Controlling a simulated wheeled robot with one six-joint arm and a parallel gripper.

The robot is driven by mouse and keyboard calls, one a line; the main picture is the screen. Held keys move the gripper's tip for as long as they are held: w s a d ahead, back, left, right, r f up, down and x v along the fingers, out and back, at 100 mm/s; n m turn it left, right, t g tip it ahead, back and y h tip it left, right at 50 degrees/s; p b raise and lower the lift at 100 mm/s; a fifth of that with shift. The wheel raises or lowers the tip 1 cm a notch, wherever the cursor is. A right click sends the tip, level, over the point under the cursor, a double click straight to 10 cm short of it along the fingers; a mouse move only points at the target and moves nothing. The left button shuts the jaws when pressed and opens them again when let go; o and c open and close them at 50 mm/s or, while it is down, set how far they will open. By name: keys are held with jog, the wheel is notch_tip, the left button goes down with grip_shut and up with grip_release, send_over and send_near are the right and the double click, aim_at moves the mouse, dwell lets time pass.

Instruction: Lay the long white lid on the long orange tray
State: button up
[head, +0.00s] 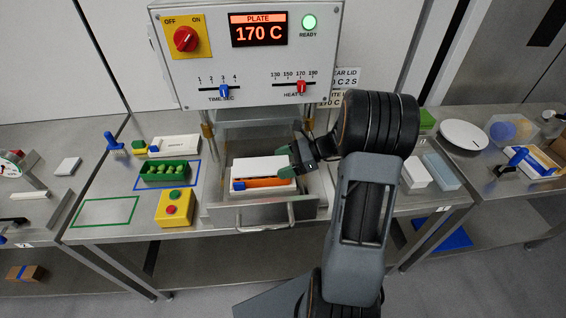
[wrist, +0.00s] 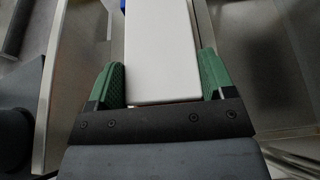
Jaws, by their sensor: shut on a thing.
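The long white lid (head: 262,168) lies lengthwise over the long orange tray (head: 270,183) in the open drawer of the machine. Its near edge leaves a strip of orange showing; I cannot tell whether it touches the tray. My gripper (head: 291,160) is shut on the lid's right end. In the wrist view the lid (wrist: 162,50) runs straight out between the two green fingers of my gripper (wrist: 162,85). The tray is hidden under the lid there. A small blue part (head: 239,185) shows at the tray's left end.
The drawer (head: 277,222) has a front handle and raised walls around the tray. The machine front (head: 250,60) with its knob and display rises behind. A yellow box with a red button (head: 174,208) and a green tray of green pieces (head: 169,180) stand to the left.

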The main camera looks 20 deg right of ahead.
jog(key=shift+f, duration=0.15)
jog(key=o, duration=0.9)
jog(key=shift+c, duration=0.2)
jog(key=b+v, duration=0.1)
jog(key=v, duration=1.3)
jog(key=shift+a, duration=0.1)
